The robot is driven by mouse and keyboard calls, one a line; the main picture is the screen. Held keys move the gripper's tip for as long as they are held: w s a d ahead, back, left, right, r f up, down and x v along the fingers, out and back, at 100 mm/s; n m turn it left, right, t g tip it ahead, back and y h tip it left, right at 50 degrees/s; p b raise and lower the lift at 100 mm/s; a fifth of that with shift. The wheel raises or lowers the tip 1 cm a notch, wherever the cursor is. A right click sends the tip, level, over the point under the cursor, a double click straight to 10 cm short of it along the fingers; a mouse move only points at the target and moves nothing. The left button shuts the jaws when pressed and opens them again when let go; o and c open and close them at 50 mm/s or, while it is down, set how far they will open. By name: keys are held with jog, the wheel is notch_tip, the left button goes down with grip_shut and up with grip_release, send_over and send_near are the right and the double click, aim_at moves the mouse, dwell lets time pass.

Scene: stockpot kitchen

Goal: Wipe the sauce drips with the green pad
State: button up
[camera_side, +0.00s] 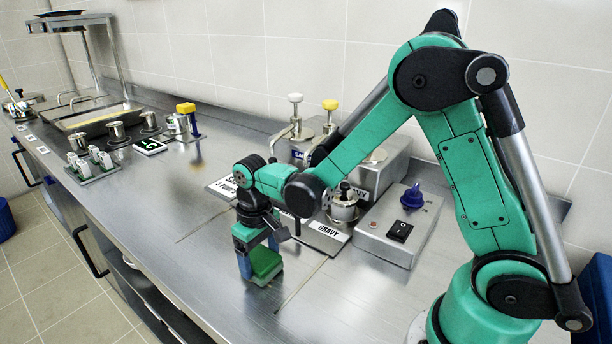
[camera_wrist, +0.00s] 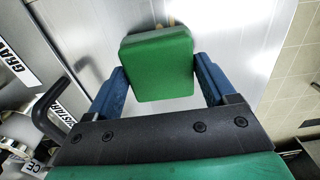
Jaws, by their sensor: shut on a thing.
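My gripper (camera_side: 258,258) is low over the steel counter, left of the gravy label, and shut on the green pad (camera_side: 266,264). The pad is a thick green block that appears to rest on the counter or just above it; I cannot tell which. In the wrist view the pad (camera_wrist: 157,66) sits between my two blue fingers. No drips show clearly near the pad in the side view.
Behind my gripper stand pump dispensers (camera_side: 296,118), a gravy pot (camera_side: 344,204) and a grey control box (camera_side: 398,226) with a blue knob. Farther left are small white-topped holders (camera_side: 90,164) and steel canisters (camera_side: 117,132). The counter (camera_side: 190,262) is clear left of my gripper; its front edge is near.

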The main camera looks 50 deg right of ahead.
jog(key=shift+w, duration=1.95)
jog(key=shift+s, duration=4.1)
notch_tip(320, 180, up, 8)
jog(key=shift+w, duration=0.1)
